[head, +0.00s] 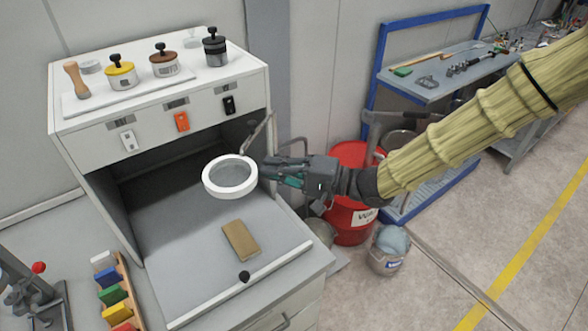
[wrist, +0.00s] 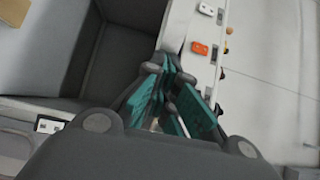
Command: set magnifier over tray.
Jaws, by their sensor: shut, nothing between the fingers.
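The magnifier (head: 205,178), a white ring with a clear lens on a jointed arm, hangs in front of the booth opening in the head view. Below it is a grey tray surface (head: 200,280) with a white front strip and a black knob (head: 244,276). A tan panel (head: 240,241) lies on this surface. My gripper (head: 268,172) is right of the magnifier ring, close to its edge; I cannot tell whether they touch. The teal fingers (wrist: 165,95) are shut and empty in the wrist view. I cannot make out the magnifier there.
The booth (head: 155,120) has several jars and a wooden-handled tool (head: 76,80) on top and switches on its front. Coloured blocks (head: 112,295) stand at the lower left. A red bin (head: 350,220), a small bucket (head: 388,252) and a blue-framed bench (head: 440,88) are at right.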

